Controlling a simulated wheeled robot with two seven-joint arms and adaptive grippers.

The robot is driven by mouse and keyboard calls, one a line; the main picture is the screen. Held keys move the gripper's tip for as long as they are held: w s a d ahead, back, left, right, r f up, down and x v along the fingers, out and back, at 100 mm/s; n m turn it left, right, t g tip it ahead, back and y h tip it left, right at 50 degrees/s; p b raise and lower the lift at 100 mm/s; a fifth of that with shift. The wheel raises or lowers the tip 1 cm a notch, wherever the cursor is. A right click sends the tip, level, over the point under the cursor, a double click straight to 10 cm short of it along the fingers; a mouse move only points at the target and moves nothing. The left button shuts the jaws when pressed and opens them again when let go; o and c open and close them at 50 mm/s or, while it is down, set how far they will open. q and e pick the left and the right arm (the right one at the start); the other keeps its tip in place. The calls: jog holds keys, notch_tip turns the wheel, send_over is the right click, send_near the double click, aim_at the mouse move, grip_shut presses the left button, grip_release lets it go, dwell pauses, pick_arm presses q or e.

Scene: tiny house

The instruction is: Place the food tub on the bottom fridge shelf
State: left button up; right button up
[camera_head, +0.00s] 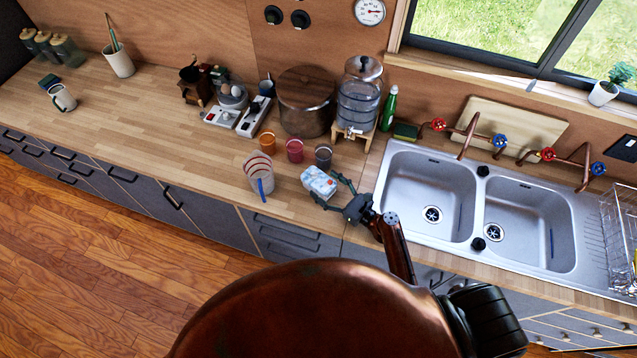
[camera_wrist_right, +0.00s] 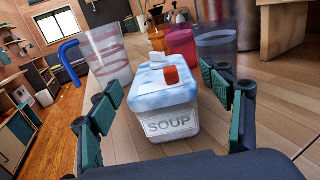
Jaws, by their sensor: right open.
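The food tub (camera_head: 319,182) is a small white container with a pale blue lid, standing on the wooden counter. My left gripper is not in view. No fridge or fridge shelf can be made out in the head view.
A double sink (camera_head: 466,239) is to the right. The counter's left stretch (camera_head: 130,110) is mostly clear.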

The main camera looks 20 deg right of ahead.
aim_at(317, 178)
jog(key=x, duration=0.3)
jog(key=shift+w+a+r, duration=0.1)
jog(key=shift+w, duration=0.15)
jog(key=c, duration=1.6)
jog(key=shift+r, duration=0.1)
jog(key=shift+c, duration=0.9)
